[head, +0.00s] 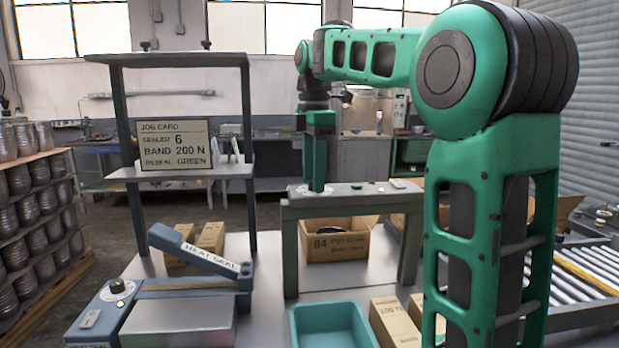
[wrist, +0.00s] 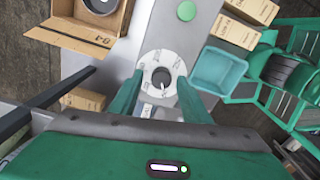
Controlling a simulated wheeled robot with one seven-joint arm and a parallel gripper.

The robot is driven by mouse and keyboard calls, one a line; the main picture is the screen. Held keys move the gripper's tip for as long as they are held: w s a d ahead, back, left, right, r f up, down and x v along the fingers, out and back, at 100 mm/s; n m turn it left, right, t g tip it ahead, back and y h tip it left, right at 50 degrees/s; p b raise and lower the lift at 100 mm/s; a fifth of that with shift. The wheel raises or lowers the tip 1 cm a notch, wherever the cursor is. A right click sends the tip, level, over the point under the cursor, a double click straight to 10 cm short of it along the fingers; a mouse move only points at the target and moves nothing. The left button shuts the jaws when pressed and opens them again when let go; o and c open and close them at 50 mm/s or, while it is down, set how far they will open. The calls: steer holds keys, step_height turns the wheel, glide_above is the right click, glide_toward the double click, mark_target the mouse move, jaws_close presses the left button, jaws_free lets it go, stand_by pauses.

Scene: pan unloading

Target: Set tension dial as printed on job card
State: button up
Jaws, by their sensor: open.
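The job card (head: 174,145) stands on the shelf of the rack at left in the head view; it reads sealer 6, band 200 N, pedal green. In the wrist view a white round dial plate with a dark grey knob (wrist: 163,77) lies on the grey bench top; I take it as the tension dial. A small white mark shows at the knob's lower edge; the scale numbers are too small to read. My gripper (wrist: 160,88) is open, its fingers on either side of the dial; contact cannot be told. In the head view my gripper (head: 319,188) points down at the raised bench and hides the dial.
A heat sealer (head: 190,250) with its own knob (head: 117,287) stands at lower left. A teal bin (head: 330,325), cartons (head: 395,320) and an open cardboard box (head: 335,240) sit around the raised bench (head: 345,200). A green button (wrist: 186,11) is on the bench.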

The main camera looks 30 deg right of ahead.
steer(key=shift+c, duration=0.5)
steer(key=c, duration=0.9)
steer(key=shift+c, duration=0.2)
